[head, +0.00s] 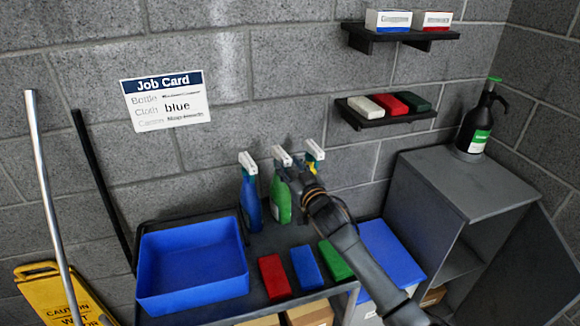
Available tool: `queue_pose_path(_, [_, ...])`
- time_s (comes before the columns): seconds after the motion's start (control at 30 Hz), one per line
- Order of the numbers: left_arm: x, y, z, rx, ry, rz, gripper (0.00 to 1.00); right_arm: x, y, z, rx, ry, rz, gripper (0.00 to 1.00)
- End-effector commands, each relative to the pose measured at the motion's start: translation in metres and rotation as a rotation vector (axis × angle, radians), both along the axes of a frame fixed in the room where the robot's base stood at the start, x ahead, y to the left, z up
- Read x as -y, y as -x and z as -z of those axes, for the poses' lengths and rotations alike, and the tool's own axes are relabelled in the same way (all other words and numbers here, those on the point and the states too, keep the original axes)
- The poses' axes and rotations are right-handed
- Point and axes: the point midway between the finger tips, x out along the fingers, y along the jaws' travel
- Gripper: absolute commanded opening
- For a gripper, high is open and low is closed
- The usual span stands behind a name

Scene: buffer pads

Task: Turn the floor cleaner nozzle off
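Spray bottles with white trigger heads stand at the back of the dark cart top: a blue one (250,197) on the left and a green one (281,203) beside it. A third white head with a yellow part (315,151) shows to the right; its body is mostly hidden behind my arm. I cannot read which is the floor cleaner, or how the nozzles are set. My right gripper (291,176) is at the green bottle's upper right, just below the white heads. Its fingers are too dark and small to show whether they are open or touching. My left gripper is out of view.
A blue tray (192,299) and red (274,277), blue (306,267) and green (335,261) cloths lie on the cart. Wall shelves (390,118) hang above right. A job card (165,101) reads "Cloth blue".

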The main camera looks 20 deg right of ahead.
Motion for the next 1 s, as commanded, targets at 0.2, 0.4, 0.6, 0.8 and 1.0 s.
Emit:
queue_pose_path(0.2, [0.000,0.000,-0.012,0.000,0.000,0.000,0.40,0.002,0.014,-0.002,-0.001,-0.003,0.000,0.40])
queue_pose_path(0.4, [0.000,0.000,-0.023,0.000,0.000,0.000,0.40,0.004,0.034,-0.002,-0.003,-0.004,-0.001,0.40])
queue_pose_path(0.6, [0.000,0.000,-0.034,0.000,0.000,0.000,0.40,0.007,0.054,-0.002,-0.002,-0.003,0.000,0.40])
queue_pose_path(0.8, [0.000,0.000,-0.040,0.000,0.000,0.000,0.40,0.009,0.068,-0.001,0.000,-0.003,0.000,0.40])
queue_pose_path(1.0, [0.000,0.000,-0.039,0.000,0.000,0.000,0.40,0.010,0.070,0.000,0.001,-0.002,0.000,0.40])
